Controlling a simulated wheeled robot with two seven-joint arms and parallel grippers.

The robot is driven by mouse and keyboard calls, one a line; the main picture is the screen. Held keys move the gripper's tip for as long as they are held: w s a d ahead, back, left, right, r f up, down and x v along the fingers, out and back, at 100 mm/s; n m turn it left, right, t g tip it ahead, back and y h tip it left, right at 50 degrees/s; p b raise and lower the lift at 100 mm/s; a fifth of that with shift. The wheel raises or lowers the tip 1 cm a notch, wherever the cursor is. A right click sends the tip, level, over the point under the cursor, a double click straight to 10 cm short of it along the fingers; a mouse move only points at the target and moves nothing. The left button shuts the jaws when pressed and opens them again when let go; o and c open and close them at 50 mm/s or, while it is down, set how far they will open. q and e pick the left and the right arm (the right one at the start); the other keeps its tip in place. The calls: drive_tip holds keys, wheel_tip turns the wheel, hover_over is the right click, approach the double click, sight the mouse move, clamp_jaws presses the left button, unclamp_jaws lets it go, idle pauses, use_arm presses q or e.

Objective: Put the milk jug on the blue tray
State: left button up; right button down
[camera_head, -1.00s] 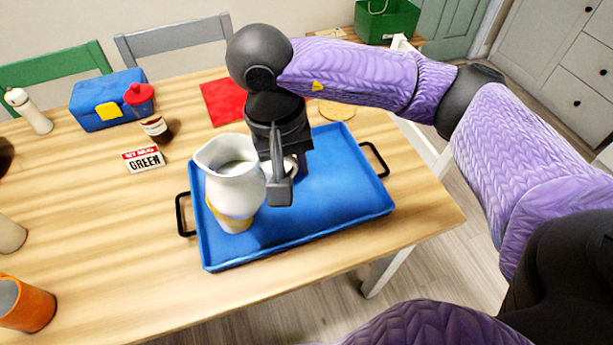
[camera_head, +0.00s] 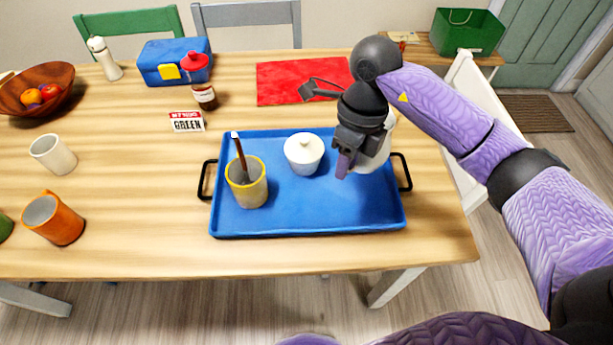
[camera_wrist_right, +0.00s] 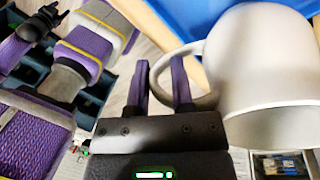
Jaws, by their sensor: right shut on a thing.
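The white milk jug (camera_head: 377,158) is at the right part of the blue tray (camera_head: 300,223), partly hidden behind my right gripper (camera_head: 343,163). The right wrist view shows its white body (camera_wrist_right: 265,65), with the handle (camera_wrist_right: 208,90) between the purple fingers of my right gripper (camera_wrist_right: 165,85), which is shut on it. Whether the jug's base touches the tray is hidden. A purple arm with a small dark end (camera_wrist_right: 40,24) shows at the upper left of the wrist view; its jaws are unclear.
A red mat (camera_head: 285,80) with a dark grey item (camera_head: 318,90) lies behind. The tray's front right is clear.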

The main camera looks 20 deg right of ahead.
drive_tip(key=shift+d+f+m, duration=0.1)
drive_tip(key=shift+f+m, duration=0.05)
drive_tip(key=shift+m, duration=0.35)
drive_tip(key=b, duration=0.3)
hover_over(338, 215)
drive_tip(key=x, duration=0.3)
drive_tip(key=w+d+x, duration=0.1)
drive_tip(key=x, duration=0.6)
drive_tip(key=shift+w+d+f, duration=0.2)
drive_tip(key=shift+d+f, duration=0.05)
drive_tip(key=shift+d, duration=0.05)
use_arm(q)
drive_tip(key=shift+g, duration=0.3)
drive_tip(key=s+a+f, duration=0.2)
drive_tip(key=f, duration=0.1)
use_arm(e)
drive_tip(key=shift+r, duration=0.1)
drive_tip(key=c, duration=0.9)
unclamp_jaws()
drive_tip(key=shift+c, duration=0.2)
drive_tip(key=o, duration=0.5)
drive_tip(key=shift+c, duration=0.2)
use_arm(q)
drive_tip(key=shift+w+f, duration=0.1)
drive_tip(key=shift+w, duration=0.15)
